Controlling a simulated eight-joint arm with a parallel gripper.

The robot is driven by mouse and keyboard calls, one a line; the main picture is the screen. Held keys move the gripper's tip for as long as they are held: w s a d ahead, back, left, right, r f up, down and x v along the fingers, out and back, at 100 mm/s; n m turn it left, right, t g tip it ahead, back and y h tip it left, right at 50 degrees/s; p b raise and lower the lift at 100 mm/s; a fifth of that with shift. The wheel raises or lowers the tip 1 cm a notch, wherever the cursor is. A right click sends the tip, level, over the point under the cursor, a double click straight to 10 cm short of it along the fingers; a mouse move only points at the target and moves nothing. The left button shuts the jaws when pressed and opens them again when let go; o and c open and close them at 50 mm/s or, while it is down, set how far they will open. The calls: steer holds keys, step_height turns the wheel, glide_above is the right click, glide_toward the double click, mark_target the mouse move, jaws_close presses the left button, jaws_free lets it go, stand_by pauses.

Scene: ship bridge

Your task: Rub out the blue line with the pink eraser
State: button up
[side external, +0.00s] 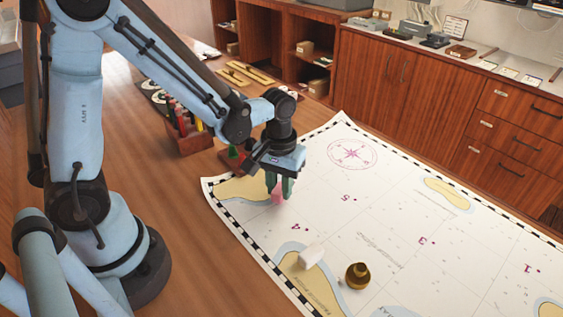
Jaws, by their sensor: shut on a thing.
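My gripper (281,187) points down over the near left part of the chart (345,215). Its green fingers are shut on the pink eraser (277,199), whose lower part shows below and between the fingertips. The eraser is at or just above the paper beside a tan land patch; I cannot tell whether it touches. I cannot make out a distinct blue line; only pale blue coast edges and faint printing show, and my gripper hides part of the chart.
A white block (312,256) and a brass weight (358,276) stand on the chart's near part. A wooden rack with coloured pens (185,130) and a green and red item (232,157) are left of the gripper. The chart's middle is clear.

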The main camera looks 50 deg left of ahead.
steer(key=shift+a+r, duration=0.15)
steer(key=shift+r, duration=2.75)
